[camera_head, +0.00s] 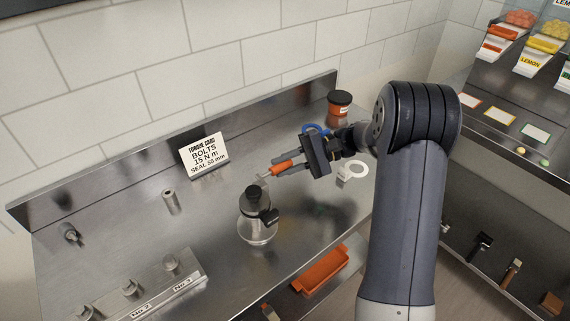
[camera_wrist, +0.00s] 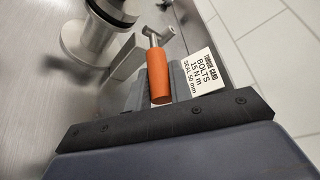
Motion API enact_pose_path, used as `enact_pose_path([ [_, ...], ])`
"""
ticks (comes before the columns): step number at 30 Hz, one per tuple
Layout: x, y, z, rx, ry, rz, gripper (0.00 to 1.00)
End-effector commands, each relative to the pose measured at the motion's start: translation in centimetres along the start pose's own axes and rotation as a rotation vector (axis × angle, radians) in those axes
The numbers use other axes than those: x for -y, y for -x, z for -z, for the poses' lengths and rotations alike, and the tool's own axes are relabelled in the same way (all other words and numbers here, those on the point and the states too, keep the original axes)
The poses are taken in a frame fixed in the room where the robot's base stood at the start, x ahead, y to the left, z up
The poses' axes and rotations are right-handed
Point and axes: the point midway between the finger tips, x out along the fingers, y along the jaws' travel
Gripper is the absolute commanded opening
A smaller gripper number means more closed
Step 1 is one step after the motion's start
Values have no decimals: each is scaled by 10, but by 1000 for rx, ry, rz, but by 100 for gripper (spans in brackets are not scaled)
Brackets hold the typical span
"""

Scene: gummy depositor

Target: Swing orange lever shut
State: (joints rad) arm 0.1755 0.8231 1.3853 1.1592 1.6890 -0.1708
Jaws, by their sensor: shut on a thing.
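The orange lever (camera_head: 281,168) sticks out to the right from the top of a metal fitting with a black cap (camera_head: 254,194), which stands on the steel bench. My gripper (camera_head: 287,166) is shut on the lever's orange handle, coming from the right. The fingers hide part of the handle in the head view.
A torque card (camera_head: 204,154) stands on the bench (camera_head: 120,225) behind and left of the fitting. A metal post (camera_head: 171,201) and a block of numbered knobs (camera_head: 150,299) are at left. An orange tray (camera_head: 321,270) sits below.

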Motion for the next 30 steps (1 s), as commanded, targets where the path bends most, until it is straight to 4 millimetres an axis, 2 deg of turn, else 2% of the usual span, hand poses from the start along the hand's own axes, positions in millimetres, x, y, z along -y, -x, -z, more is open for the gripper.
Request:
enact_pose_path([
  [5, -1, 0, 0, 2, -4, 0, 0],
  [6, -1, 0, 0, 2, -4, 0, 23],
  [13, -1, 0, 0, 2, -3, -1, 42],
  [23, -1, 5, 0, 0, -2, 0, 42],
  [26, -1, 18, 1, -2, -2, 1, 42],
  [30, -2, 47, 2, -3, 0, 1, 42],
])
